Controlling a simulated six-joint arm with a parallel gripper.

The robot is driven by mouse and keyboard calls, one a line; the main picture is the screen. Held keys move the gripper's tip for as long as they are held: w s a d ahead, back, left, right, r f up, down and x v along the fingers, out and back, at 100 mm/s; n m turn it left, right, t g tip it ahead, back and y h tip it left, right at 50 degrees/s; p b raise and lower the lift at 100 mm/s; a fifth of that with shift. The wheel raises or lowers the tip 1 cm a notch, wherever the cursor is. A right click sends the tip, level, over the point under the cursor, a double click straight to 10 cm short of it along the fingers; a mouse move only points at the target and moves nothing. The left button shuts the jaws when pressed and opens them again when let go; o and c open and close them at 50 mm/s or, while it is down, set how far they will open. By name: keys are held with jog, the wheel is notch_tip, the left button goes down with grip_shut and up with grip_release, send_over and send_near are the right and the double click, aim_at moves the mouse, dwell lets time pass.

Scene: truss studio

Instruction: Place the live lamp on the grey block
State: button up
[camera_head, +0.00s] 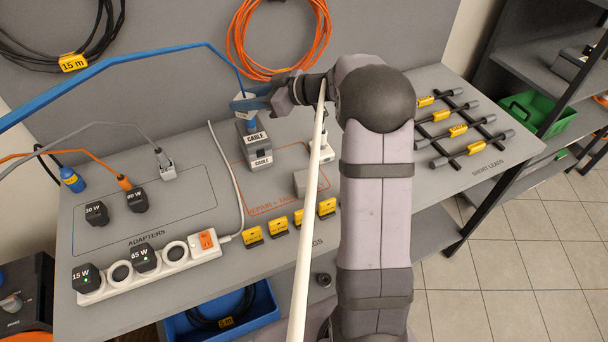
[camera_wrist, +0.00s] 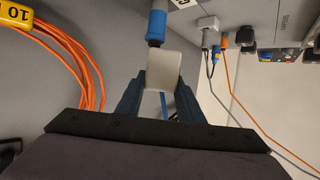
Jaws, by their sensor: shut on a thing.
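My gripper (camera_wrist: 160,90) is shut on a pale grey box-shaped piece (camera_wrist: 163,70). A blue connector (camera_wrist: 157,22) joins that piece at its end, and a blue cable (camera_head: 150,53) runs to it from the upper left in the head view. The gripper (camera_head: 248,102) is directly above a grey unit labelled CABLE (camera_head: 258,153); I cannot tell if the connector touches that unit. A plain grey block (camera_head: 304,183) sits on the bench, partly behind a white pole. A pale object (camera_head: 314,150) shows behind it, largely hidden. I cannot tell which thing is the live lamp.
A white power strip (camera_head: 180,262) with black adapters lies at front left. Several yellow tags (camera_head: 253,236) stand along the front. Short leads (camera_head: 460,130) lie on a rack at right. The white pole (camera_head: 308,230) crosses the head view. An orange coil (camera_head: 250,40) hangs behind.

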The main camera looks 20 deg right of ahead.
jog(key=s+d+r+m+t+h, duration=0.15)
jog(key=s+d, duration=0.25)
jog(key=d, duration=0.4)
jog(key=s+d+f+m+t+h, duration=0.15)
jog(key=s+d, duration=0.25)
jog(key=d, duration=0.4)
jog(key=n+g+y+p, duration=0.1)
jog(key=n+g+y, duration=0.2)
send_over(306, 178)
jog(key=f, duration=0.2)
jog(key=shift+f+p, duration=0.5)
jog(key=shift+f, duration=4.3)
jog(key=shift+f, duration=0.1)
jog(key=o, duration=1.1)
